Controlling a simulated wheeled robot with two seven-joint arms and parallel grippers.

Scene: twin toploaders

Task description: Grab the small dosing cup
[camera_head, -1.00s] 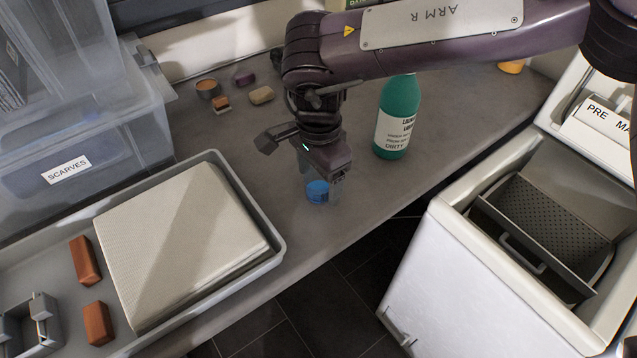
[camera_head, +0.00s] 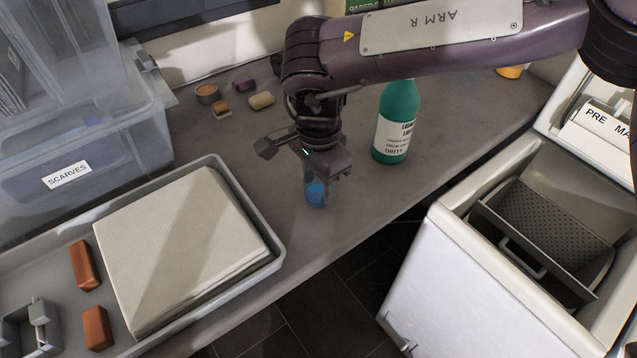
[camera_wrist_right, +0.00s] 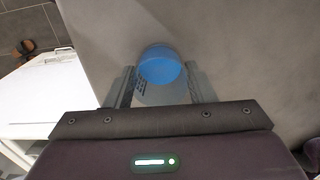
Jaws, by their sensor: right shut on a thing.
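The small dosing cup is blue and partly see-through. In the head view the dosing cup (camera_head: 316,194) is at the front part of the grey counter, right of the tray. My right gripper (camera_head: 322,184) is above it, fingers pointing down and shut on it. In the right wrist view the cup (camera_wrist_right: 160,66) sits between the two finger ends of the right gripper (camera_wrist_right: 161,84). I cannot tell whether the cup's base touches the counter. My left gripper is not in view.
A green laundry bottle (camera_head: 397,122) stands right of the gripper. A grey tray (camera_head: 262,205) with a folded cream cloth (camera_head: 180,250) lies to the left, below a clear scarves bin (camera_head: 110,160). Soaps (camera_head: 262,100) lie behind. A white toploader (camera_head: 470,270) stands right, past the counter edge.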

